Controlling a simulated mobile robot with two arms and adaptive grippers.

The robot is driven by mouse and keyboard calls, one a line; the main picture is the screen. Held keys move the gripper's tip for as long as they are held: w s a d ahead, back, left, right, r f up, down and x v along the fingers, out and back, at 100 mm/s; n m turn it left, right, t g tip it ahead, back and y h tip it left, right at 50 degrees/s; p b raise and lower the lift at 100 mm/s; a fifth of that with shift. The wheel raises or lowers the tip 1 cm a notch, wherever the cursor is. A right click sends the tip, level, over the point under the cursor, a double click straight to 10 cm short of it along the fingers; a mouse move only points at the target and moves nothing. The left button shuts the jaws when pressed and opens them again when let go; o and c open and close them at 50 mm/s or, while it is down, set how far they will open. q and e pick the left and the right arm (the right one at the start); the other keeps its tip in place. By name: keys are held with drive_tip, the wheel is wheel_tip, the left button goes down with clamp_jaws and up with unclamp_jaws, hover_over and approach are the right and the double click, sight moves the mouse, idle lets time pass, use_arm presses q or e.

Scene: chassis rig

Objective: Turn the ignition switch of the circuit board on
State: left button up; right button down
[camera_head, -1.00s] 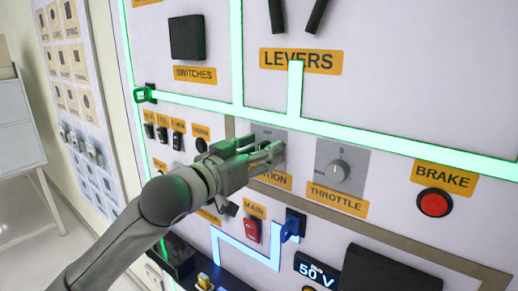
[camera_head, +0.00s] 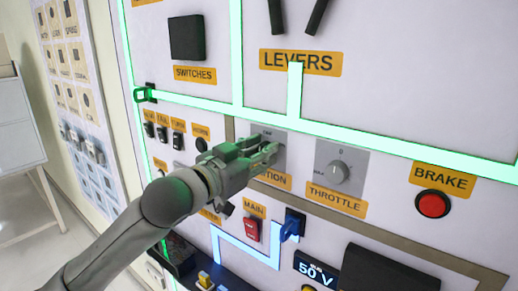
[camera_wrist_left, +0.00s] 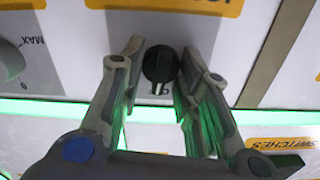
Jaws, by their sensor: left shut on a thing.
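The ignition switch shows in the left wrist view as a black round knob (camera_wrist_left: 160,66) on the white panel, between the two fingertips. In the head view its grey plate (camera_head: 277,137) shows above a yellow label (camera_head: 276,180), of which only "TION" can be read. My left gripper (camera_head: 268,154) covers the knob in the head view. It is shut on the knob; its fingers (camera_wrist_left: 158,68) lie on either side of it in the wrist view. My right gripper is not in view.
The throttle dial (camera_head: 340,173) is close on the right, with the red brake button (camera_head: 433,204) beyond. Small black switches (camera_head: 162,132) are on the left. Below are a red main switch (camera_head: 251,230) and a blue switch (camera_head: 292,226). Glowing green strips (camera_head: 330,134) run above.

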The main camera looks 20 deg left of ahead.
use_arm(q)
drive_tip(key=m+p, duration=0.2)
drive_tip(key=m, duration=0.3)
drive_tip(key=shift+m+p, duration=0.3)
drive_tip(key=shift+p, duration=0.1)
drive_tip(key=m+p, duration=0.2)
drive_tip(key=m, duration=0.2)
drive_tip(key=shift+d+m, duration=0.1)
drive_tip(key=shift+m, duration=0.2)
drive_tip(key=shift+f, duration=0.1)
drive_tip(key=o, duration=1)
drive_tip(key=shift+s, duration=0.1)
drive_tip(key=v, duration=0.7)
drive_tip(key=shift+s, duration=0.2)
